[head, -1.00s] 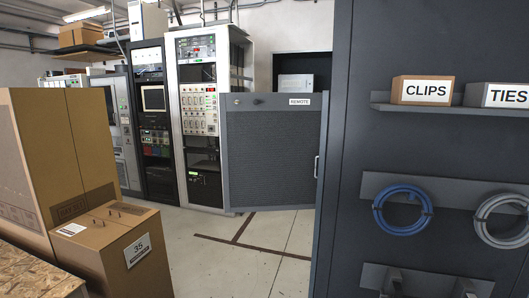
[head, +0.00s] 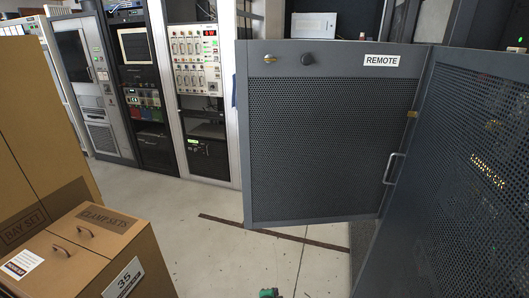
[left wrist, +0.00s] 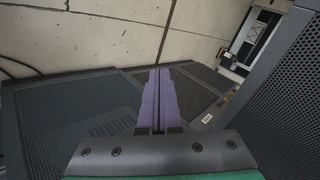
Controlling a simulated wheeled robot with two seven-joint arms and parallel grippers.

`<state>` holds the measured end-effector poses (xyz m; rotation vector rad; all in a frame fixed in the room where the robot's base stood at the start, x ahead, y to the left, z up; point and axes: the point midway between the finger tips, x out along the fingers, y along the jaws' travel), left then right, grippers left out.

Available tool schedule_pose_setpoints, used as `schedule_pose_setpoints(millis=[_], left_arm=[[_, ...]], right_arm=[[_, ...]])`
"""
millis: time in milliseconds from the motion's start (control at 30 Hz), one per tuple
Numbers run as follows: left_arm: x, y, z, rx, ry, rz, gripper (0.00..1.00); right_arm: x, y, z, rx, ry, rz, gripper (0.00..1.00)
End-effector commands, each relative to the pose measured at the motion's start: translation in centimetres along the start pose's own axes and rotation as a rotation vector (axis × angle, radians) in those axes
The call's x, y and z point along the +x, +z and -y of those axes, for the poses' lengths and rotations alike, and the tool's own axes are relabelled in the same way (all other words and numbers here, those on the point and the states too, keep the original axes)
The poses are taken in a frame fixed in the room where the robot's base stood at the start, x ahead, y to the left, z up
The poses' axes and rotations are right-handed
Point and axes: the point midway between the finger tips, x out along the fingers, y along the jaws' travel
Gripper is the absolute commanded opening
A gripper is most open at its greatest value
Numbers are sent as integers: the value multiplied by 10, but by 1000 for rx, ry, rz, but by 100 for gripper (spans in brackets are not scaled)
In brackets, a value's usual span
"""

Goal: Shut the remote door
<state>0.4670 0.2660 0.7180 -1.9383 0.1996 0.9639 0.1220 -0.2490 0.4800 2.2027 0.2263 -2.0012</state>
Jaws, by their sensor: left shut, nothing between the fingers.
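The remote door (head: 330,150) is a dark grey mesh panel with a REMOTE label at its top right. In the head view it stands out from the dark cabinet behind it, with open floor below its lower edge. A knob and a yellowish fitting sit at its top left, and a pale bar handle (head: 394,168) shows near its right edge. My left gripper shows only as a small green part (head: 268,293) at the bottom. In the left wrist view its purple fingers (left wrist: 158,80) are together and empty, in front of dark panels. My right gripper is out of view.
A mesh panel (head: 470,160) adjoins the door on the right. Cardboard boxes (head: 95,255) stand at the lower left. Equipment racks (head: 190,90) line the back left. The pale floor (head: 215,240) between boxes and door is clear.

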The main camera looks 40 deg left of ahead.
Motion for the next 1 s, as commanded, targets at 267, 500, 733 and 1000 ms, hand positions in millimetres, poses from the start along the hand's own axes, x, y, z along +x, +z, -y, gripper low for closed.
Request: schedule_pose_setpoints(millis=[267, 500, 733, 1000], left_arm=[[-198, -58, 288, 193, -691, 155, 0], [-240, -51, 330, 200, -809, 227, 0], [-210, -46, 364, 199, -807, 225, 0], [-170, -39, 406, 199, -805, 224, 0]], right_arm=[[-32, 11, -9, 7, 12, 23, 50], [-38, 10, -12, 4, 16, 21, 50], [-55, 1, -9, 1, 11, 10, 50], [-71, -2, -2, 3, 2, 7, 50]])
